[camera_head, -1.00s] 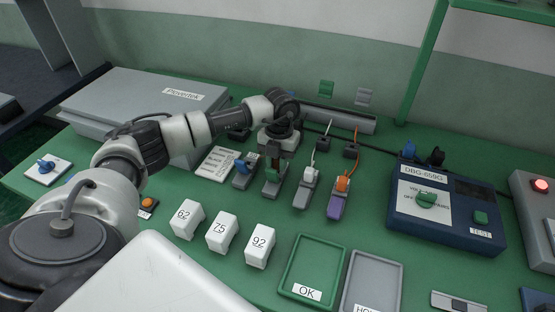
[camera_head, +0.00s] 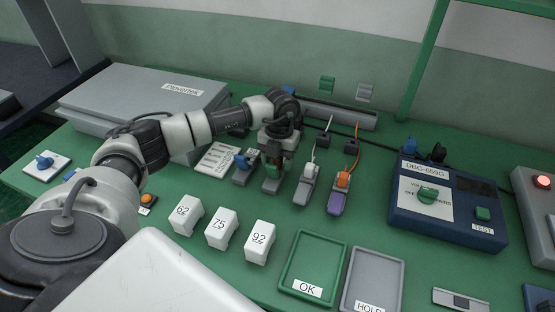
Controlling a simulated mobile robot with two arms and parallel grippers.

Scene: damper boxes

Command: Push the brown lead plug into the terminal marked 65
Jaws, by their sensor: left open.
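My left gripper (camera_head: 274,158) is open and points down over the second grey terminal (camera_head: 271,187) from the left in a row of several. A small green part shows between or just below its fingers. I cannot make out the brown plug; the gripper hides that spot. The other terminals hold a blue plug (camera_head: 241,161), a white plug (camera_head: 309,171) and an orange plug (camera_head: 343,180). No mark 65 is readable on any terminal. My right gripper is not in view.
White blocks marked 62 (camera_head: 187,217), 75 (camera_head: 222,232) and 92 (camera_head: 259,244) stand in front of the terminals. A green OK tray (camera_head: 283,270) and a grey HOLD tray (camera_head: 346,280) lie front right. A blue meter (camera_head: 440,215) stands at the right, a grey case (camera_head: 130,100) at the back left.

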